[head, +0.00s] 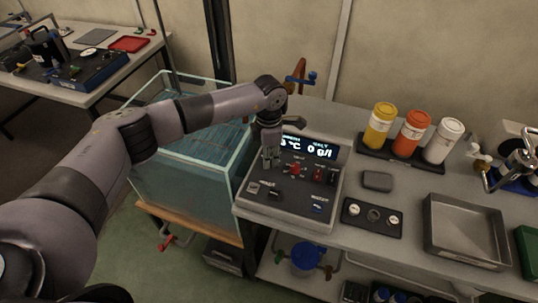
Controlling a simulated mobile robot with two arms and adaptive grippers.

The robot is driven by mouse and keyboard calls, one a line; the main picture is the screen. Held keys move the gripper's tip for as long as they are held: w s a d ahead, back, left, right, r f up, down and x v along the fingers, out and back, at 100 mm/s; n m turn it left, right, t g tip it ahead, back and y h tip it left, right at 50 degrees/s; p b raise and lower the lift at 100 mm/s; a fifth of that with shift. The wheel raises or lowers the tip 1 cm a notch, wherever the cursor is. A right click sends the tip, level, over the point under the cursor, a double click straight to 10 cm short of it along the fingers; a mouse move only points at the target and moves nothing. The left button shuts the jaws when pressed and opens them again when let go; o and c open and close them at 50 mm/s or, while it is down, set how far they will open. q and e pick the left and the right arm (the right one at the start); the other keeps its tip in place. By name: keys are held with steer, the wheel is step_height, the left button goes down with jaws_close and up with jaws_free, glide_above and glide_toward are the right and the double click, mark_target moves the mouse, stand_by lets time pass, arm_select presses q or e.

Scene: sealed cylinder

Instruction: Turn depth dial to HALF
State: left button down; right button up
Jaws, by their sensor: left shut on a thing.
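The grey control console (257,208) stands on the bench beside the glass tank, with a lit display (318,150) along its top. Part of the display is hidden behind my left gripper (267,163), which points down at the upper left of the console face. The gripper is shut on a small dial there, which its fingers mostly hide. I cannot read that dial's label or pointer. My right gripper is not in view.
The water-filled glass tank (175,175) is left of the console, under my left arm. Yellow, orange and white bottles (412,134) stand in a rack at the back right. A metal tray (466,232) and a small dark tray (372,230) lie on the bench.

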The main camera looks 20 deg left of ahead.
arm_select(q)
steer(key=shift+n, duration=0.3)
steer(key=n+b, duration=0.1)
steer(key=n, duration=0.2)
steer(key=shift+f+n+b, duration=0.1)
steer(key=shift+n+b, duration=0.2)
steer(key=shift+b, duration=0.1)
steer(key=n+b, duration=0.1)
steer(key=n, duration=0.3)
steer(key=n+b, duration=0.1)
steer(key=n, duration=0.8)
steer(key=shift+n, duration=0.3)
steer(key=c, duration=1.4)
jaws_free()
steer(key=shift+o, duration=0.2)
